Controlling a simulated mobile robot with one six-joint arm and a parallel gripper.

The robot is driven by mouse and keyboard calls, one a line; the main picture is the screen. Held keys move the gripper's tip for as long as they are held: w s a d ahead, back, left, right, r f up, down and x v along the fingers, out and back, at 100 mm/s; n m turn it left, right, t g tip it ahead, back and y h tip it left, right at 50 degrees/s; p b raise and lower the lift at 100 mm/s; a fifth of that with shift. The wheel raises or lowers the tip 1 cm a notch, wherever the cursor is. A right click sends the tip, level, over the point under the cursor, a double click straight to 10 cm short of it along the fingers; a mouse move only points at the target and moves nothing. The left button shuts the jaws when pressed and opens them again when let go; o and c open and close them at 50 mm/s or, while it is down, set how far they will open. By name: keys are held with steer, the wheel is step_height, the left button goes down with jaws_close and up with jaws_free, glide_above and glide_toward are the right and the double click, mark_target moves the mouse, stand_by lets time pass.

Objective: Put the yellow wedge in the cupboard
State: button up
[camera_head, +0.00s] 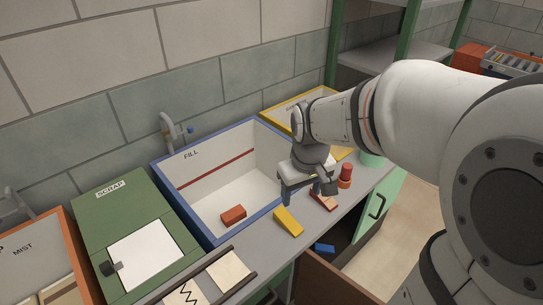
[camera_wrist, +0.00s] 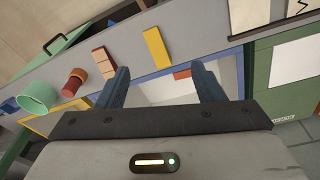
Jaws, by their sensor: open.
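The yellow wedge (camera_head: 288,222) lies on the grey counter in front of the blue-rimmed basin. It also shows in the wrist view (camera_wrist: 157,47), beyond and between my fingertips. My gripper (camera_head: 302,194) is open and empty, above the counter near the basin's front right corner; it also shows in the wrist view (camera_wrist: 160,69). The wedge is apart from the fingers. Below the counter, a green door (camera_head: 380,207) with a dark handle stands open. A blue piece (camera_head: 324,248) lies low in the opening beside it; most of the inside is hidden.
A red-and-tan block (camera_wrist: 103,62), a red cylindrical piece (camera_wrist: 74,82) and a green cup (camera_wrist: 37,97) stand along the counter. The basin marked FILL (camera_head: 195,222) holds a red brick (camera_head: 233,215). A green SCRAP box (camera_head: 120,215) stands left. A brown panel (camera_head: 330,285) juts out below.

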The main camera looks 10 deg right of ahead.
mark_target(285, 216)
steer(key=w+f+n, duration=0.1)
steer(key=w+f, duration=0.2)
steer(key=f, duration=0.1)
steer(key=w+a+f+n+g+b, duration=0.1)
steer(key=w+f, duration=0.3)
steer(key=f, duration=0.1)
steer(key=w+f+n+b, duration=0.1)
steer(key=w+f, duration=0.2)
steer(key=f, duration=0.1)
steer(key=shift+w+a+f+n+g, duration=0.15)
steer(key=shift+a+f+n+g, duration=0.15)
steer(key=shift+a, duration=0.1)
steer(key=f, duration=0.7)
steer(key=shift+d+f+p, duration=0.2)
steer(key=shift+d+p, duration=0.1)
steer(key=shift+c, duration=0.3)
steer(key=shift+r, duration=0.1)
steer(key=c, duration=1.1)
